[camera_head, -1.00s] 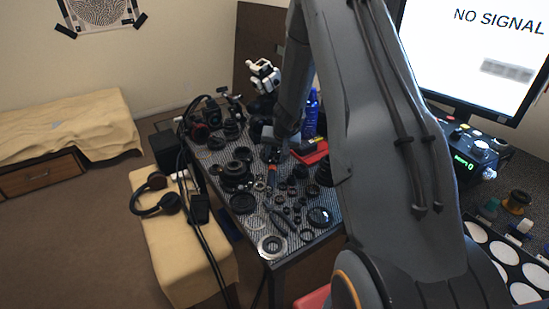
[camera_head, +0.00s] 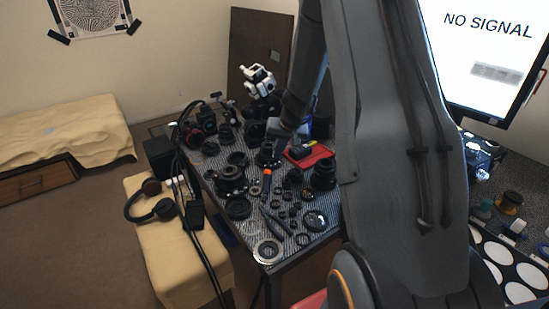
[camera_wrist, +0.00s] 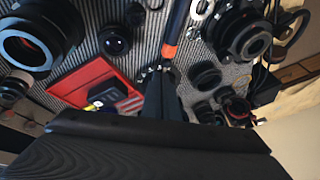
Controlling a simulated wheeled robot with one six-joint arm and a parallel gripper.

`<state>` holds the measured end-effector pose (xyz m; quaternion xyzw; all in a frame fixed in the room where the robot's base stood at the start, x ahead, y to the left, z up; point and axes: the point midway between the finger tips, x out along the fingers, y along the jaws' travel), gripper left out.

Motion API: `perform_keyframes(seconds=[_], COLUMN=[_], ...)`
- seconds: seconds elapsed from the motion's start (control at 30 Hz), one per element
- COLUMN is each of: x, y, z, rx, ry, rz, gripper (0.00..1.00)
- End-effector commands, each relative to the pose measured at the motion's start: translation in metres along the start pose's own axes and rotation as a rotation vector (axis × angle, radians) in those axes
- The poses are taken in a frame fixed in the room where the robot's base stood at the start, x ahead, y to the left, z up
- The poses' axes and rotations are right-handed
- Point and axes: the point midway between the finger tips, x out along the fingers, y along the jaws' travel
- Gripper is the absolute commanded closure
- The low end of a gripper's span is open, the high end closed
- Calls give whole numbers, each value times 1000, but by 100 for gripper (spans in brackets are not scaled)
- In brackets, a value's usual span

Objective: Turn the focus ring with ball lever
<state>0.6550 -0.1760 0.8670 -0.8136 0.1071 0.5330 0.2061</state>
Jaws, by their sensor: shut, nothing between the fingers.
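My gripper (camera_head: 284,132) reaches down over the far part of the workbench, its end small and dark in the head view. In the wrist view its dark fingers (camera_wrist: 160,98) are together and hold nothing. Just past them is a dark part with a bright, notched edge (camera_wrist: 155,70); I cannot tell whether they touch it. In the head view a dark lens part (camera_head: 268,157) stands just below the gripper. I cannot clearly make out which part is the focus ring, and no ball lever can be told apart.
An orange-tipped tool (camera_wrist: 169,51) lies close beyond the fingers. A red mat (camera_wrist: 92,82) with a small dark block lies to their left. Lens barrels (camera_wrist: 42,42) crowd both sides. A white microscope-like device (camera_head: 259,80) stands behind. Little bench surface is free.

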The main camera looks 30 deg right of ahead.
Motion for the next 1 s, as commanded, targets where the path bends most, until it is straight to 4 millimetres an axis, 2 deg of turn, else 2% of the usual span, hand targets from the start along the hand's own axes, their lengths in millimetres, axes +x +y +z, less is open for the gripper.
perform_keyframes(seconds=[0.03, 0.2, 0.37, 0.47, 0.57, 1.0], x=[0, -16, -33, -36, -29, 44], y=[18, 58, 77, 79, 76, 54], z=[-4, -11, -17, -17, -16, -12], rx=[-13, -119, -194, -215, -216, -216], ry=[-14, -46, -32, -28, -29, -31], rz=[-28, -171, -267, -290, -294, -292], gripper=[100, 100, 100, 100, 100, 100])
